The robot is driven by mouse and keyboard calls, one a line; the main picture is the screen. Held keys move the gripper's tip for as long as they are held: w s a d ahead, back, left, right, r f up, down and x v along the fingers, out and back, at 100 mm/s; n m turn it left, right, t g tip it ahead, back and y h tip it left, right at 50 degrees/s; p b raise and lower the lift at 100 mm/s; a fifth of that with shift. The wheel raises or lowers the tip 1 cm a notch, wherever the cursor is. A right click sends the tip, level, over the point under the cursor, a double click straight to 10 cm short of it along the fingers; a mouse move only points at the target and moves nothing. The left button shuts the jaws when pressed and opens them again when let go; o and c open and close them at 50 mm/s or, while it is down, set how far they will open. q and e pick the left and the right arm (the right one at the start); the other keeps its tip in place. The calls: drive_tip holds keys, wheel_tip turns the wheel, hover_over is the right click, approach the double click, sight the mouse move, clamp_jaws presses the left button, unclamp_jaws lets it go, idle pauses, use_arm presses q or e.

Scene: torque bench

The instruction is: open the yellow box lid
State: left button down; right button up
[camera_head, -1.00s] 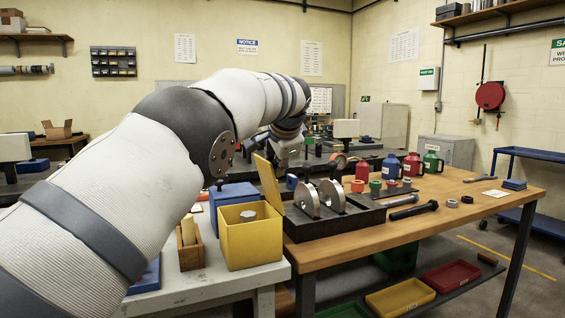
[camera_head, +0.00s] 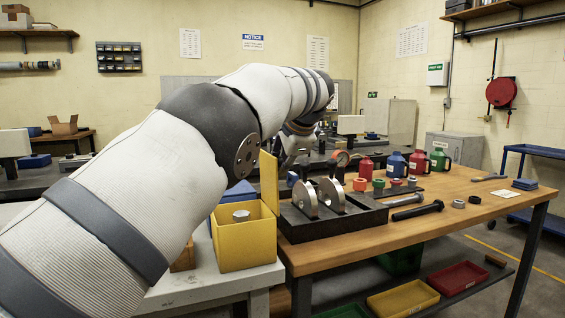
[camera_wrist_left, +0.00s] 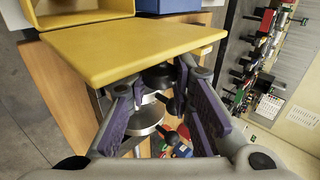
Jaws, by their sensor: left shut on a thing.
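The yellow box (camera_head: 245,244) stands open-topped on the pale bench, with a light-coloured piece (camera_head: 241,215) inside. Its yellow lid (camera_head: 268,182) stands about upright along the box's right side. In the left wrist view the lid (camera_wrist_left: 130,48) spans the upper middle, with the box rim (camera_wrist_left: 75,17) beyond it. My left gripper (camera_wrist_left: 160,82) is at the lid's outer face, its fingers on either side of a dark knob (camera_wrist_left: 157,75) by the lid, and is shut on the lid there. In the head view the gripper is mostly hidden behind my arm and the lid. My right gripper is not in view.
A dark tray (camera_head: 335,222) holding two metal discs stands on the wooden bench close to the lid's right. A blue box (camera_head: 232,193) is behind the yellow box. Bottles, including a red one (camera_head: 420,162), and a black bolt (camera_head: 417,211) are farther right.

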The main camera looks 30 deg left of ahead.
use_arm(q)
drive_tip(key=c, duration=1.4)
unclamp_jaws()
drive_tip(key=shift+a, duration=0.1)
drive_tip(key=shift+c, duration=0.2)
drive_tip(key=v, duration=1.2)
drive_tip(key=shift+f, duration=0.1)
